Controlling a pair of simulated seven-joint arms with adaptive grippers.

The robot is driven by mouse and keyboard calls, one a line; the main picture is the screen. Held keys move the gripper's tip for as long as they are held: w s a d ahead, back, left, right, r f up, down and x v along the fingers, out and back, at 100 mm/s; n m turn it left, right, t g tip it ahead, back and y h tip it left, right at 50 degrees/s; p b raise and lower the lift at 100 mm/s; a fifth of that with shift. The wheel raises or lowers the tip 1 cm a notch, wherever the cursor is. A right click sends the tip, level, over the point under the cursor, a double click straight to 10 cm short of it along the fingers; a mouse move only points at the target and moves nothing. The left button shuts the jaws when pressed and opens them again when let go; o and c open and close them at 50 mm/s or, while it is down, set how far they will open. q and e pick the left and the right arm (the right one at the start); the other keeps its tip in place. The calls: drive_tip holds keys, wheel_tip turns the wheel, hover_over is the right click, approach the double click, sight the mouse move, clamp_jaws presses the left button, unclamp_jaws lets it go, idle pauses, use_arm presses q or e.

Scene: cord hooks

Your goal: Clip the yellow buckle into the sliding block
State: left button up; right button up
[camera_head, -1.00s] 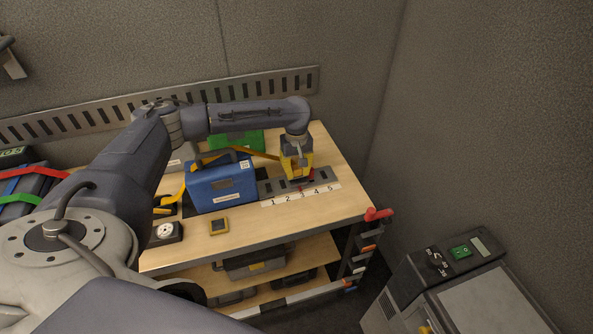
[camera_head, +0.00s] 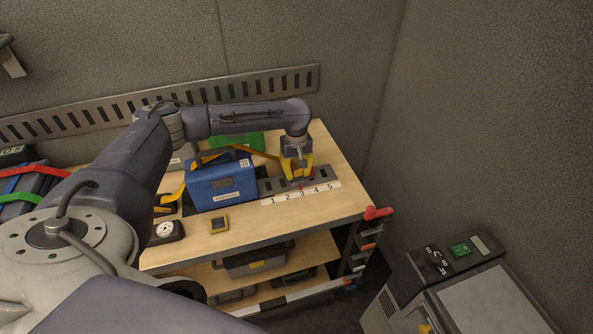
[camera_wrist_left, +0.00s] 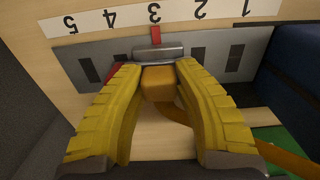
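The yellow buckle (camera_wrist_left: 158,84) is between my left gripper's fingertips, its front end up against the grey sliding block (camera_wrist_left: 158,53) in the left wrist view. I cannot tell whether it is latched in. An orange strap (camera_wrist_left: 185,132) runs from the buckle, behind the blue case, in the head view. My left gripper (camera_head: 299,179) has yellow ribbed fingers; in the left wrist view its tips (camera_wrist_left: 160,70) are close on both sides of the buckle. The block's red pointer (camera_wrist_left: 155,35) is at number 3. My right gripper is not in view.
The slotted rail (camera_head: 270,186) lies behind a number strip (camera_head: 310,192) on the wooden bench. A blue case (camera_head: 222,184) stands left of the gripper, and a green box (camera_head: 237,142) behind. A red handle (camera_head: 378,213) sticks out at the bench corner.

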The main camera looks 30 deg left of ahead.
use_arm(q)
drive_tip(key=o, duration=0.4)
drive_tip(key=shift+o, duration=0.2)
wheel_tip(320, 180, up, 12)
idle(0.5)
